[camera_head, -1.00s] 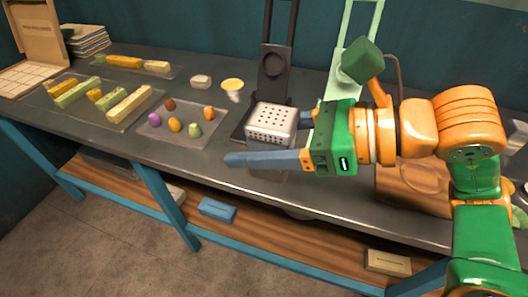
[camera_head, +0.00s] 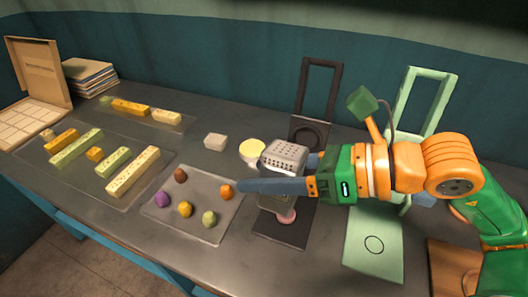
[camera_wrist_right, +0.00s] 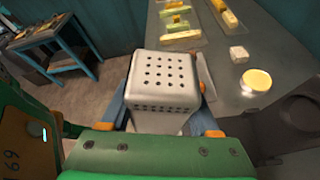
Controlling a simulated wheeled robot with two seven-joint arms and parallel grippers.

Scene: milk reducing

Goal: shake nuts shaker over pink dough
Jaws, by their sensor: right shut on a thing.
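The nuts shaker (camera_head: 284,155) is a pale metal box with a perforated top. My right gripper (camera_head: 277,178) is shut on it, with blue-grey fingers on either side. The shaker is roughly upright, holes up, and in the head view it overlaps the dark press. The right wrist view shows its holed top (camera_wrist_right: 163,75) between the fingers. The pink dough (camera_head: 287,216) is a small round lump on the dark press's base, just below the shaker in the picture. The shaker hides part of that base. My left gripper is not in view.
A clear tray (camera_head: 208,232) with several coloured balls lies left of the dark press (camera_head: 308,133). A light-green press (camera_head: 376,252) stands to the right. A yellow-topped cup (camera_head: 252,151) and a pale block (camera_head: 215,142) sit behind. Trays of bars lie farther left.

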